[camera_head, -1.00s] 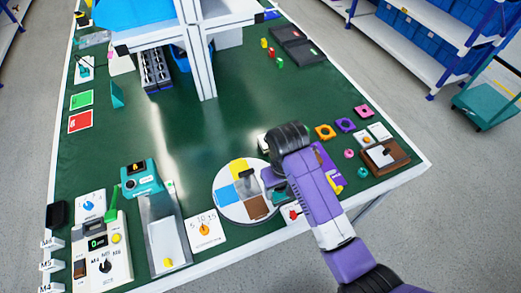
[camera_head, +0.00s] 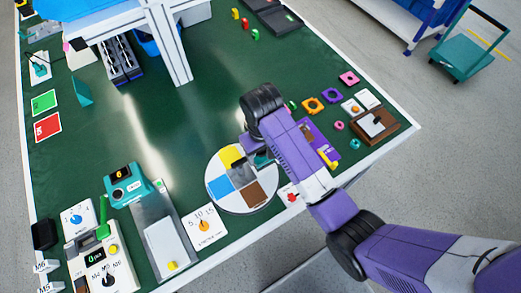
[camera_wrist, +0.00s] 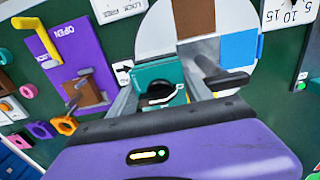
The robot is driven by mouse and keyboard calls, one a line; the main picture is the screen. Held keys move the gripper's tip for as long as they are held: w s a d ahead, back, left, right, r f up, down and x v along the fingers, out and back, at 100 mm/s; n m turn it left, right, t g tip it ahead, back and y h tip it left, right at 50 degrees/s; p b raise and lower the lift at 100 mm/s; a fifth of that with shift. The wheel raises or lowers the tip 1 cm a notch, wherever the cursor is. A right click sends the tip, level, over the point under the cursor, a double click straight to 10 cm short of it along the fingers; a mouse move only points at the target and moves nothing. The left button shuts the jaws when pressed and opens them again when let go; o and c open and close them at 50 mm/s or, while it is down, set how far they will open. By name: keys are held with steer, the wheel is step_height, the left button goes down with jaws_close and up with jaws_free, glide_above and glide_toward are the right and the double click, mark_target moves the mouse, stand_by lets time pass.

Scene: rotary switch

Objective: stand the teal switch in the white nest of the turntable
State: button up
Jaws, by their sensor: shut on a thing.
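The turntable (camera_head: 214,203) is a white disc with yellow, blue and brown sectors near the table's front. It also shows at the top of the wrist view (camera_wrist: 155,32). The teal switch (camera_wrist: 158,73) is between the fingers of my gripper (camera_wrist: 165,90), which is shut on it. In the head view the switch (camera_head: 263,159) shows only as a small teal patch over the turntable's upper right part. My gripper and arm cover that part, so I cannot make out the white nest or whether the switch touches it.
A purple panel (camera_wrist: 85,50) with a yellow handle (camera_wrist: 38,38) stands beside the turntable. A white dial card (camera_head: 204,227) and a teal-headed device (camera_head: 128,187) lie to the left. Small coloured parts and a brown box (camera_head: 372,124) lie to the right. The green table's middle is clear.

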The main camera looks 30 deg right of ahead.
steer(key=shift+f, duration=1.5)
steer(key=shift+f, duration=0.1)
steer(key=o, duration=1.3)
steer(key=shift+o, duration=0.2)
steer(key=shift+a, duration=0.15)
steer(key=shift+r, duration=4)
